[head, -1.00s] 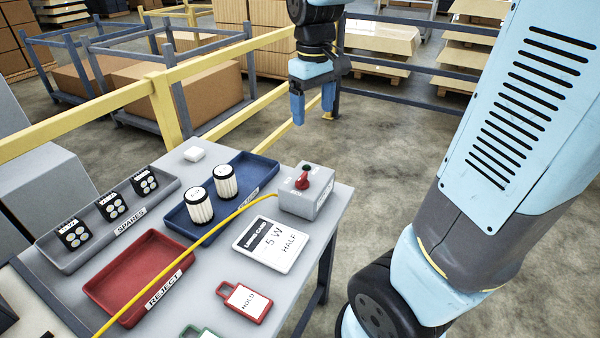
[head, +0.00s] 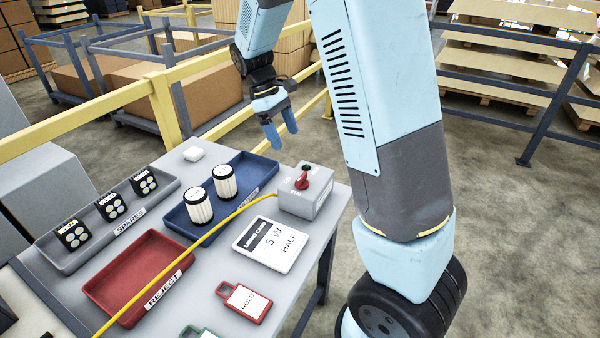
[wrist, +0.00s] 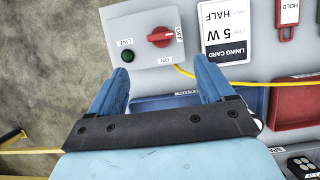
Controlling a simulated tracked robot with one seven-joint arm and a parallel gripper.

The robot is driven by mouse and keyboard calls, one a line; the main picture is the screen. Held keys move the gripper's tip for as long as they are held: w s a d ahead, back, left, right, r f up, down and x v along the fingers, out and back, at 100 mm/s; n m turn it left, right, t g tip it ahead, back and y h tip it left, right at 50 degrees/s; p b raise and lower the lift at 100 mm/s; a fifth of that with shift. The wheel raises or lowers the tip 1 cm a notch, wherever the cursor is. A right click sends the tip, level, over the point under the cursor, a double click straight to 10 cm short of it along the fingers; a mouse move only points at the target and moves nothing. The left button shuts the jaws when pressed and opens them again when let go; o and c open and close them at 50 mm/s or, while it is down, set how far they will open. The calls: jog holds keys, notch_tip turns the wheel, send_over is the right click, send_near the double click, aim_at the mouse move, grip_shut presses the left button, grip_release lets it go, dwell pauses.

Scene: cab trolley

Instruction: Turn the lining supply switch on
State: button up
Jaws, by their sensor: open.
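The lining supply switch is a red rotary knob (head: 302,181) on a grey box (head: 300,203) at the table's right end. In the wrist view the knob (wrist: 160,37) lies with its pointer towards the OFF label, and an ON label sits at another side of it. A dark green LIVE lamp (wrist: 127,56) is beside it and looks unlit. My gripper (head: 280,139) is open and empty, above and behind the box in the head view. In the wrist view its blue fingers (wrist: 161,80) point towards the box, apart from the knob.
A yellow cable (head: 215,231) runs across the table to the box. A lining card (head: 270,244), a red reject tray (head: 137,276), a blue tray (head: 182,222) with two white ribbed parts and a spares tray (head: 60,262) are nearby. A yellow rail (head: 90,122) stands behind.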

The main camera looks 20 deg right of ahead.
aim_at(301, 175)
jog(key=x, duration=1.3)
jog(key=c, duration=1)
jog(key=shift+c, duration=0.2)
